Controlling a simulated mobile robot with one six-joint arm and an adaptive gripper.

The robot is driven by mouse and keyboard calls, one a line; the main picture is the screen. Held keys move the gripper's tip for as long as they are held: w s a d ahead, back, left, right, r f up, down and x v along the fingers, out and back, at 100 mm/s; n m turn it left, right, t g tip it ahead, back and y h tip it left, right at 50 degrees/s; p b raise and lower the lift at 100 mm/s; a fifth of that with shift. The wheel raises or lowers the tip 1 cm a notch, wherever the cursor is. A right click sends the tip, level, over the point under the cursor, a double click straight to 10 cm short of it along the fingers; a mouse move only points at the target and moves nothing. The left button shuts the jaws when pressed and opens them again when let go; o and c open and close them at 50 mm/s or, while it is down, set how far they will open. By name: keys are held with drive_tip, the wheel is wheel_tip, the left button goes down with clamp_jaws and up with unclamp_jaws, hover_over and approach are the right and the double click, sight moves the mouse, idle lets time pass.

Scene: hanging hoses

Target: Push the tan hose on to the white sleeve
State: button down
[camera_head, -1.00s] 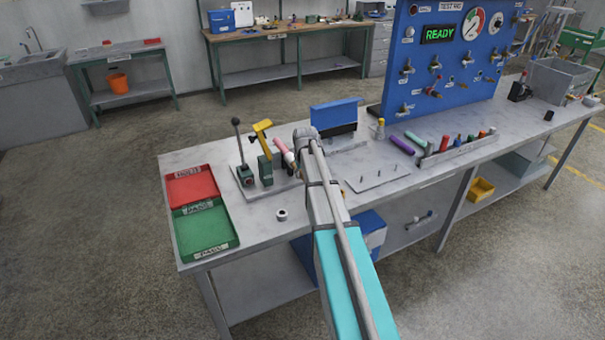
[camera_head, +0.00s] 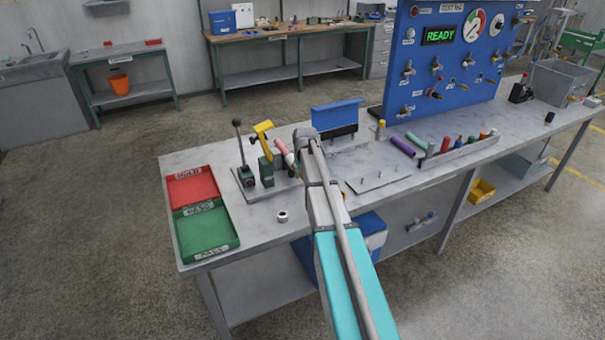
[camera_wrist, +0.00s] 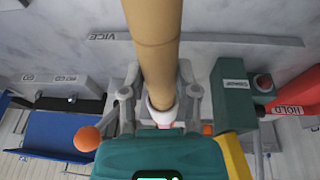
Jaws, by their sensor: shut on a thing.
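The tan hose (camera_wrist: 155,40) runs from the top of the wrist view down between the grey fingers of my gripper (camera_wrist: 158,86), which is shut on it. The white sleeve (camera_wrist: 161,104) shows at the hose's near end, with a little pink below it. The hose end and sleeve meet in that view; I cannot tell how far one covers the other. In the head view, the pink piece with a white end (camera_head: 284,152) is beside the green clamp, just left of my gripper (camera_head: 304,140). My gripper hides most of the tan hose there.
The green clamp (camera_head: 266,171) with its yellow lever stands left of my gripper. A blue-topped fixture (camera_head: 336,115) stands close on the right. Red (camera_head: 194,187) and green (camera_head: 207,230) trays lie at the left table end. A small nut-like ring (camera_head: 282,216) lies in front.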

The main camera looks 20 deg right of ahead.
drive_tip(key=shift+w+r, duration=0.1)
drive_tip(key=shift+w, duration=0.4)
idle(0.5)
drive_tip(key=shift+c, duration=1.4)
unclamp_jaws()
drive_tip(key=shift+s, duration=0.2)
drive_tip(key=s, duration=0.9)
drive_tip(key=shift+s, duration=0.15)
drive_tip(key=shift+d, duration=0.1)
drive_tip(key=s+a+g, duration=0.1)
drive_tip(key=s+a, duration=0.8)
drive_tip(key=a, duration=0.3)
drive_tip(key=s+a+f+g, duration=0.1)
drive_tip(key=s+a+g, duration=0.1)
drive_tip(key=s+a, duration=0.8)
drive_tip(key=shift+s+a+y, duration=0.25)
drive_tip(key=shift+a+y, duration=0.15)
drive_tip(key=shift+a, duration=0.45)
